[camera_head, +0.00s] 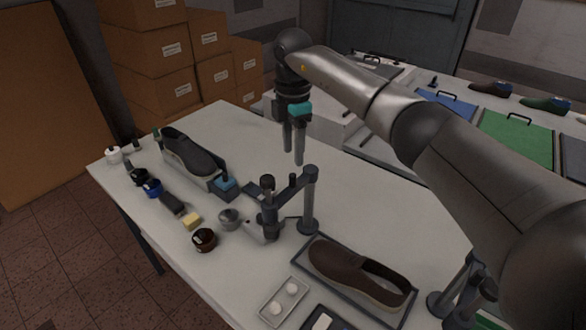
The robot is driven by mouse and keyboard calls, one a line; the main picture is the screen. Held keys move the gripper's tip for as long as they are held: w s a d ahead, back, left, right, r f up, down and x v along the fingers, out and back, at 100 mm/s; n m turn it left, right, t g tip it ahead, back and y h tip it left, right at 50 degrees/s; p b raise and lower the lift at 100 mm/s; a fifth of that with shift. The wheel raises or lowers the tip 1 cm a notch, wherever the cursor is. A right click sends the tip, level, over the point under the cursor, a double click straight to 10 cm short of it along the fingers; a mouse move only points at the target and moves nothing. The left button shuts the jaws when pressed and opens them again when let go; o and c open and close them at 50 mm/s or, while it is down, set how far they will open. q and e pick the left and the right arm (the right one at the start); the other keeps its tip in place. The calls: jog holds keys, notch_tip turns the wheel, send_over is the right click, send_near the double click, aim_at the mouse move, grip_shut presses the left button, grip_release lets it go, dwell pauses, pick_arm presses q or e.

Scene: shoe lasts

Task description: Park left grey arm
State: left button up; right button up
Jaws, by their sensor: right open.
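No arm comes in from the left, so my left arm and gripper are out of view. My right grey arm reaches in from the right edge, high over the white table (240,135). My right gripper (294,158) points down with its two fingers apart and nothing between them. It hangs above and behind a dark grey post stand (309,205) with a side arm and a knob-topped post. A grey shoe (189,153) lies on a holder at the far left of the table. A brown shoe (355,270) lies in a dark tray at the front.
Several small jars and brushes, a dark brown jar (204,240) and a yellow block (191,221) line the table's left edge. A small tray (283,302) holds two white pieces. Cardboard boxes (165,88) stack behind. The table's back middle is clear.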

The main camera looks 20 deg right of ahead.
aim_at(293, 174)
notch_tip(293, 174, up, 8)
jog(key=shift+f+b, duration=0.2)
jog(key=shift+b, duration=0.2)
jog(key=shift+a+f, duration=0.1)
